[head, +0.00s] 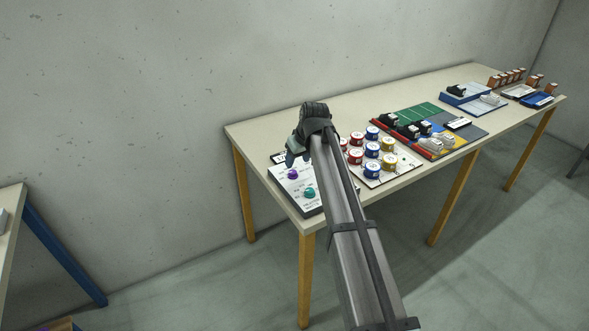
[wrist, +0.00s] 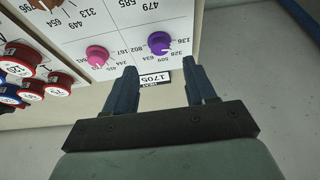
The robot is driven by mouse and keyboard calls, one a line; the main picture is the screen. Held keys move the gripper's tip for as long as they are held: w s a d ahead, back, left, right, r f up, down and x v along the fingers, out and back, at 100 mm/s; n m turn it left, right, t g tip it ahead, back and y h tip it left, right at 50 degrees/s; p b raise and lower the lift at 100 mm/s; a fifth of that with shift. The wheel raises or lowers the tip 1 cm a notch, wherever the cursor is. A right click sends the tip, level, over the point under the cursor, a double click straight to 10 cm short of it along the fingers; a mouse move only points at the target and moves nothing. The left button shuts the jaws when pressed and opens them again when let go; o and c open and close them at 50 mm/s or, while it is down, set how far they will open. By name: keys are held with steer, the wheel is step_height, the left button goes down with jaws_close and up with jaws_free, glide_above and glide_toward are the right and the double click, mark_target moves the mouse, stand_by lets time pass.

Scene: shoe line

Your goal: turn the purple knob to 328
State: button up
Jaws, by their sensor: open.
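The fingers are open and empty, with no visible contact with the knob. The knob's pointer setting is too small to read. In the head view the purple knob (head: 293,174) shows just below my gripper (head: 292,159), near the left end of the table.
A teal knob (head: 309,193) shows in the head view. Red and blue round tins (head: 372,150) crowd the neighbouring board.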

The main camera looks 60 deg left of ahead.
mark_target(293, 172)
steer(key=shift+x, duration=3.15)
jaws_close()
